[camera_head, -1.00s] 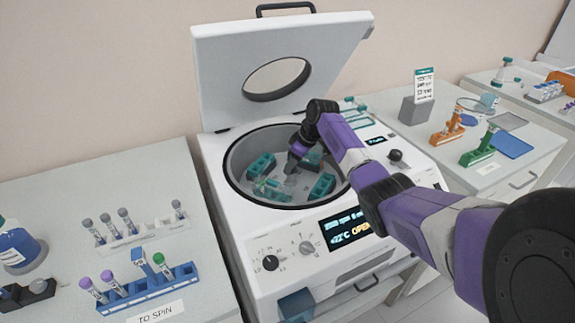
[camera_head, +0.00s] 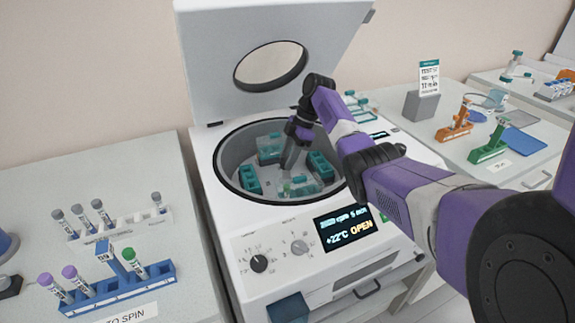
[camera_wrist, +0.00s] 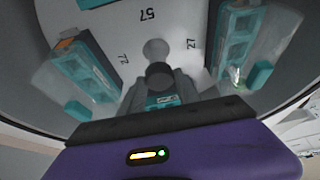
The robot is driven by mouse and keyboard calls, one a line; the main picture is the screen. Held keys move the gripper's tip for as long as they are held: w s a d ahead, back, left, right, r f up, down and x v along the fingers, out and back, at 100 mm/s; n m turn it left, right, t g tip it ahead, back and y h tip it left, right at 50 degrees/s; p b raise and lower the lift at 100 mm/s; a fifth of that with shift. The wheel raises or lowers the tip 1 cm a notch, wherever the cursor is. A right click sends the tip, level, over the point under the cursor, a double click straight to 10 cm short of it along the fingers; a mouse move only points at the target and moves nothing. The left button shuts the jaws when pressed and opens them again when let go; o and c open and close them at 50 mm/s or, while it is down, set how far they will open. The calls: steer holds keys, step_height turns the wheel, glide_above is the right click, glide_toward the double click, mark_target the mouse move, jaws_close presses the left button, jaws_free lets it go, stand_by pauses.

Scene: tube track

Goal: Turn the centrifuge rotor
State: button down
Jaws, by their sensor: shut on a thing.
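The centrifuge (camera_head: 222,215) stands with its lid (camera_head: 210,60) raised. Inside its bowl the rotor carries several teal buckets, such as a left one (camera_head: 250,181), a back one (camera_head: 269,147) and a right one (camera_head: 321,166). The front bucket (camera_head: 300,186) appears to hold a tube. My gripper (camera_head: 287,170) reaches down to the rotor's middle. In the wrist view my gripper (camera_wrist: 160,88) is shut on a dark round knob (camera_wrist: 160,74) at the rotor. Numbers mark the pale rotor surface (camera_wrist: 125,30). The knob is hidden in the head view.
A blue tube rack (camera_head: 120,293) and a pale rack (camera_head: 120,225) with tubes stand on the left bench. The right bench holds a grey block (camera_head: 422,106), an orange holder (camera_head: 455,125) and a green holder (camera_head: 489,148). The bowl rim (camera_head: 226,192) surrounds my gripper.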

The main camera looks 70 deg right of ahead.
steer(key=shift+n+b, duration=0.5)
steer(key=c, duration=0.9)
jaws_free()
steer(key=shift+o, duration=0.2)
steer(key=v, duration=0.7)
steer(key=shift+d+r+b, duration=0.2)
steer(key=shift+r+b, duration=0.15)
